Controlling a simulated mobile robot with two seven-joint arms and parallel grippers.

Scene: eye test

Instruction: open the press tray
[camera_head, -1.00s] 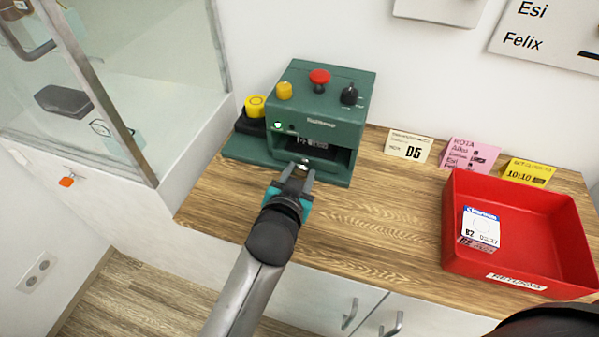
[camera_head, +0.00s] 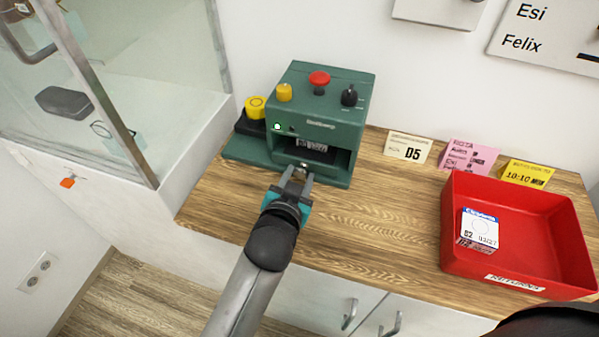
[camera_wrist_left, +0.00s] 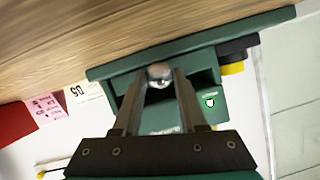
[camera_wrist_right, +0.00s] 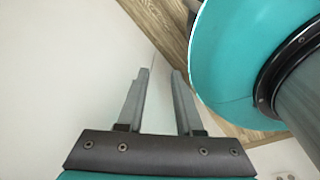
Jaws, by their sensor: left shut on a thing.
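The green press (camera_head: 318,118) stands at the back of the wooden counter, its front opening facing me. A dark tray (camera_head: 316,155) shows low in that opening; most of it is hidden inside. A small round metal knob (camera_head: 304,165) sits at the tray's front. In the left wrist view, the knob (camera_wrist_left: 159,74) is between the fingertips of my left gripper (camera_wrist_left: 155,78). My left gripper (camera_head: 297,172) is shut on the knob, just in front of the press. My right gripper (camera_wrist_right: 161,72) shows in its own wrist view, its fingers apart with nothing between them.
A red returns bin (camera_head: 470,262) holding a small white box (camera_head: 480,228) stands at the right. A yellow button on a black base (camera_head: 254,108) is left of the press. The counter (camera_head: 375,215) before the bin is clear.

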